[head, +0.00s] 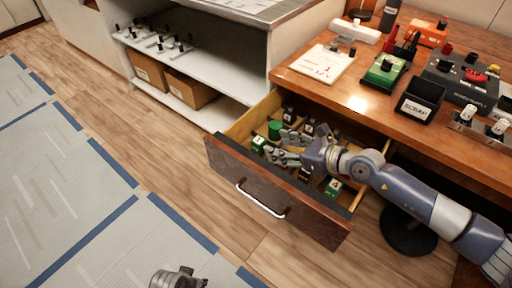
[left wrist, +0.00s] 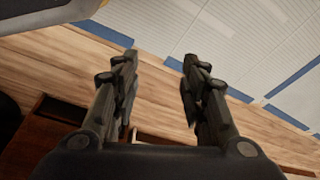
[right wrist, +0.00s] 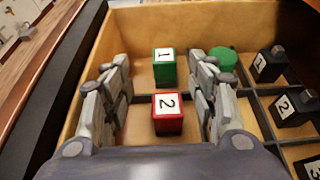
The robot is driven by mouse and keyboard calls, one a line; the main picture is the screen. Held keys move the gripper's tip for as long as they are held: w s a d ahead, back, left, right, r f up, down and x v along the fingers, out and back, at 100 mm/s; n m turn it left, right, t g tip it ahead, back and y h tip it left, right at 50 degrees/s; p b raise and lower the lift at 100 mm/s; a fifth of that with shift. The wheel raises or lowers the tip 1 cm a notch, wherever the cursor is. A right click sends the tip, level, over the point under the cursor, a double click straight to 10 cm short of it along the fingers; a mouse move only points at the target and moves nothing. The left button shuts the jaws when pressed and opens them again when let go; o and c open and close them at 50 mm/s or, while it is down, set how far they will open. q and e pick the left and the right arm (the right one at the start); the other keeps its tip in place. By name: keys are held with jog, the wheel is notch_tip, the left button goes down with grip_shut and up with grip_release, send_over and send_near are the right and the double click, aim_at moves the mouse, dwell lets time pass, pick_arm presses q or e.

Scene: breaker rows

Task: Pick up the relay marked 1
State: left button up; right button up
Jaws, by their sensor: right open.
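A green relay marked 1 (right wrist: 164,68) stands in a drawer compartment, near and between the fingertips of my right gripper (right wrist: 160,76) in the right wrist view. A red relay marked 2 (right wrist: 167,113) stands closer to the palm, also between the fingers. My right gripper (head: 277,146) reaches into the open drawer from the right in the head view, open and holding nothing. A green block (head: 258,144) shows just beyond its fingertips. Another green relay (head: 333,188) sits near the drawer's right end. My left gripper (left wrist: 160,85) is open and empty above the floor.
The pulled-out drawer (head: 270,188) has thin dividers. The wooden worktop (head: 340,95) above carries a black scrap bin (head: 420,99).

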aim_at(260, 141)
jog(key=x, duration=0.2)
jog(key=shift+w+a+f, duration=0.15)
jog(key=shift+w+a, duration=0.1)
jog(key=b+x, duration=0.1)
jog(key=x, duration=0.3)
jog(key=shift+w+d+f+b, duration=0.15)
jog(key=shift+w+d+b, duration=0.1)
jog(key=shift+b, duration=0.1)
jog(key=shift+w+a+f, duration=0.2)
jog(key=shift+w+a, duration=0.1)
jog(key=shift+a, duration=0.15)
pick_arm(q)
notch_tip(260, 141, up, 7)
jog(key=w, duration=0.1)
jog(key=shift+w+f, duration=0.15)
pick_arm(e)
jog(key=shift+c, duration=0.3)
jog(key=c, duration=1.1)
